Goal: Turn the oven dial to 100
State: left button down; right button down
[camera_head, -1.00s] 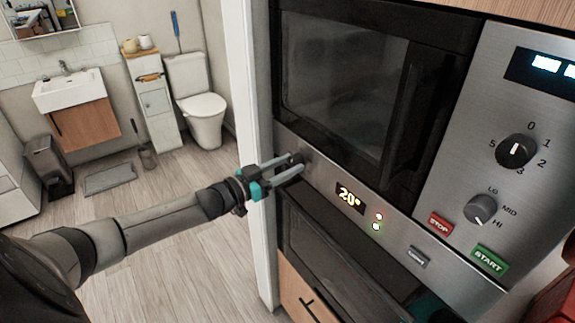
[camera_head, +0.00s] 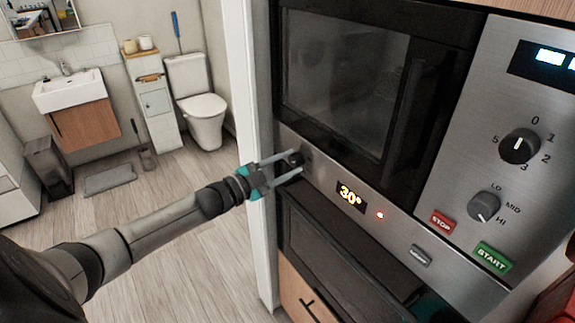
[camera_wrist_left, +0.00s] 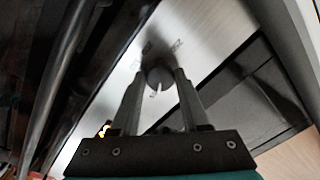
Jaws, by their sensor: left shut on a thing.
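The oven dial (camera_head: 295,158) is a dark round knob at the left end of the steel control strip. My left gripper (camera_head: 290,165) is at the dial with its two fingers on either side of it, shut on it. In the left wrist view the dial (camera_wrist_left: 158,77) shows between the tips of my left gripper (camera_wrist_left: 160,84), with a pale mark on its face. The display (camera_head: 350,196) on the strip reads 30° in yellow digits, with a red light to its right. My right gripper is not in view.
A microwave (camera_head: 345,85) sits above the strip, with two more knobs and red STOP and green START buttons on its panel at right. The dark oven door (camera_head: 340,255) is below. A white wall edge (camera_head: 252,150) stands just left of the oven.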

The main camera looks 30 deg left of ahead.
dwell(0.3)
pick_arm(q)
jog(key=shift+c, duration=2)
grip_release()
jog(key=v, duration=1.5)
jog(key=shift+p, duration=0.3)
jog(key=shift+s, duration=0.1)
